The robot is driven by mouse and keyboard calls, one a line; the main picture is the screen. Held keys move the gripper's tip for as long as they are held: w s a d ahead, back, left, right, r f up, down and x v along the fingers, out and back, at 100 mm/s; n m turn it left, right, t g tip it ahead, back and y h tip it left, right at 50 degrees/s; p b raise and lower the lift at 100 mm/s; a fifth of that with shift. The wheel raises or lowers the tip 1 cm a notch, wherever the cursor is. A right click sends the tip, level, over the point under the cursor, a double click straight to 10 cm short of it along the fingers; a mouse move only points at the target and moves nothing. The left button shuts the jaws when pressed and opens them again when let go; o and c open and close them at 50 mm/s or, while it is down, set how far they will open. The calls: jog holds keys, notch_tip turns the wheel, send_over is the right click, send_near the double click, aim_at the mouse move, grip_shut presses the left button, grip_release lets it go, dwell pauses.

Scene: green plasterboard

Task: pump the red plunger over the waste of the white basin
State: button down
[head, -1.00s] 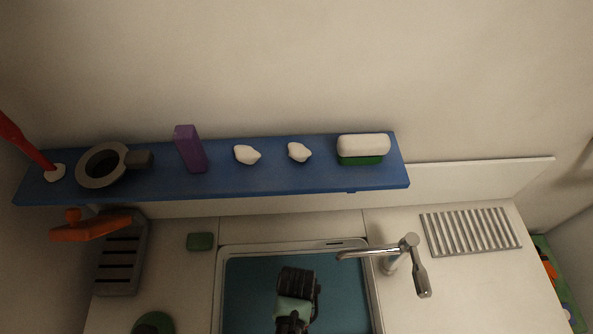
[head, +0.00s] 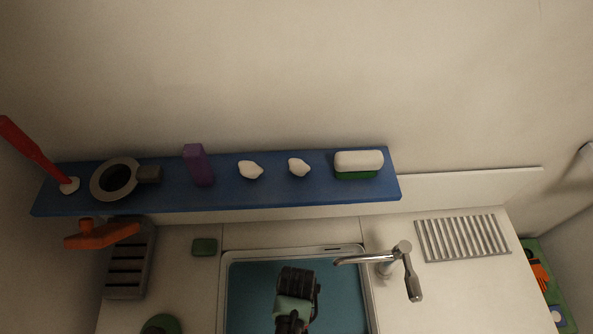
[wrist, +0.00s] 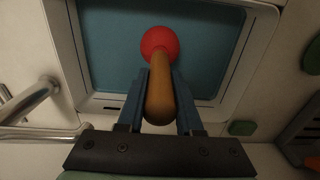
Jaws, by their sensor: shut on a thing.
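The plunger has a red rubber cup (wrist: 160,43) and a wooden handle (wrist: 160,95). My gripper (wrist: 158,82) is shut on the handle, with one blue finger on each side. The white basin (wrist: 256,52) has a pale rim and a blue-teal floor. In the wrist view the cup is over that floor, near the middle; I cannot tell whether it touches. The waste is not visible. In the head view my gripper (head: 296,282) is above the basin (head: 297,251) and hides the plunger.
A chrome tap (head: 385,260) stands at the basin's right, with a ribbed drainer (head: 462,238) beyond. A blue shelf (head: 320,196) behind carries several items. A green block (head: 204,247) and a dark rack (head: 128,270) are left of the basin.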

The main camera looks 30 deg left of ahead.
jog(key=shift+f+b, duration=2.3)
jog(key=shift+f, duration=0.65)
jog(key=shift+f+b, duration=0.3)
jog(key=shift+f, duration=0.3)
jog(key=shift+r, duration=0.1)
